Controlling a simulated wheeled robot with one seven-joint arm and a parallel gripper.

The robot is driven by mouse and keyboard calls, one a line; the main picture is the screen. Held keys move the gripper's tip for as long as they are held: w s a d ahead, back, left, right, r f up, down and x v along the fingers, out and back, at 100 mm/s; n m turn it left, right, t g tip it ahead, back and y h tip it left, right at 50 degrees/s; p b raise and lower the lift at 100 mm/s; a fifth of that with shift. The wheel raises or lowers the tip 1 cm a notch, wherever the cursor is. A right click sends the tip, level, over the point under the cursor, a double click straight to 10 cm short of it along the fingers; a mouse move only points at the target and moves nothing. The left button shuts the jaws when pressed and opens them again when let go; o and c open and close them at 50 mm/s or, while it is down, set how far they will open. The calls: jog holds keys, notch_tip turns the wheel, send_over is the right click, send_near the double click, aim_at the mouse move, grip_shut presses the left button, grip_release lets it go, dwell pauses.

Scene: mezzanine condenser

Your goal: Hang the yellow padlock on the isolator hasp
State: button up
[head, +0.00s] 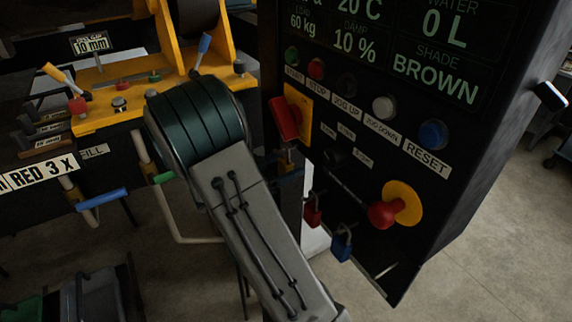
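A small dull-yellow shape (286,164), which looks like the yellow padlock, shows beside the panel's lower left edge. It is small, dark and partly covered, so I cannot tell what holds it. The isolator has a red handle (284,119) on a yellow plate (301,108) at the panel's left side. I cannot make out its hasp. My arm stands in front, left of the panel, and my gripper is not visible, so its hold is hidden.
A red padlock (312,211) and a blue padlock (342,243) hang below the panel's left part. A red emergency knob (383,214) sticks out on a yellow disc. The dark control panel (455,150) fills the right. A yellow machine frame (120,112) with levers stands left.

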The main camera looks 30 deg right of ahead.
jog(key=a+b, duration=0.3)
jog(key=a, duration=1.1)
jog(key=w+r+n+t+y, duration=0.4)
jog(key=w+t+y, duration=0.3)
jog(key=w+t, duration=0.25)
jog(key=s+a+r+n+t+y, duration=0.3)
jog(key=a+n+y, duration=0.35)
jog(key=y, duration=0.35)
jog(key=s+d+f+n+g, duration=0.1)
jog(key=s+f+n+g, duration=0.1)
jog(key=s, duration=0.6)
jog(key=s+d+f+n+g, duration=0.2)
jog(key=s+g, duration=0.2)
jog(key=s, duration=0.5)
jog(key=s+d+f+n+g+y, duration=0.1)
jog(key=s+f+n+g, duration=0.1)
jog(key=s, duration=0.7)
jog(key=shift+d+n+g, duration=0.25)
jog(key=shift+n+g, duration=0.3)
jog(key=shift+g, duration=0.4)
